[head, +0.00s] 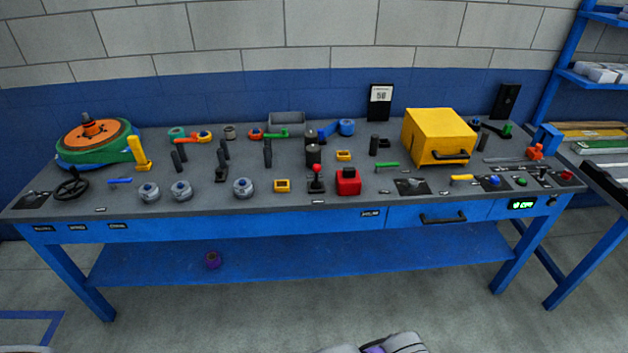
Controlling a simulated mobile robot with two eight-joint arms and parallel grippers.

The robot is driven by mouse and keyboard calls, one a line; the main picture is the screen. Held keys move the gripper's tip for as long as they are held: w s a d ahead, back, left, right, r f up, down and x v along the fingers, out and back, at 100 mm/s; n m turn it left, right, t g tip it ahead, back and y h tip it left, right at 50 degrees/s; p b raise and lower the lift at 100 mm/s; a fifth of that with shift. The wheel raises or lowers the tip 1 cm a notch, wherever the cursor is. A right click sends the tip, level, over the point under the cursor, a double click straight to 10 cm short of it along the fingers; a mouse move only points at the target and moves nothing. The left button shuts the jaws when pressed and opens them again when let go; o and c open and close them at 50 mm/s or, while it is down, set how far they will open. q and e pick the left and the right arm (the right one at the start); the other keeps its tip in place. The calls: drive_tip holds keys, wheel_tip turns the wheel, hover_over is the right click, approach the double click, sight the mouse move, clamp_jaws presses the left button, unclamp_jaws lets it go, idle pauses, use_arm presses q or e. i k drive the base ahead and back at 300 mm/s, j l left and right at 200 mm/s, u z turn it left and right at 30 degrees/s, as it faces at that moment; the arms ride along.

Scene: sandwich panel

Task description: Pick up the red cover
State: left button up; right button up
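A small red box-shaped piece (348,182), which looks like the red cover, sits on the grey table top near the front edge, a little right of the middle. A dark patch shows on its top. Nothing touches it from above. No gripper fingers show in the head view. A grey and purple shape, cut off by the bottom edge, may be part of my own body.
The blue workbench (290,225) carries a black lever with a red knob (317,177) just left of the red piece. A yellow box (437,137) stands behind it on the right. A yellow-framed piece (282,186) lies to the left. The floor in front is clear.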

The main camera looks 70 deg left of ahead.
sight(348, 182)
drive_tip(key=u, duration=2.25)
drive_tip(key=i+u, duration=0.25)
drive_tip(key=i, duration=0.25)
drive_tip(key=i+u, duration=0.3)
drive_tip(key=i, duration=0.2)
drive_tip(key=i+l+u, duration=0.25)
drive_tip(key=i, duration=0.25)
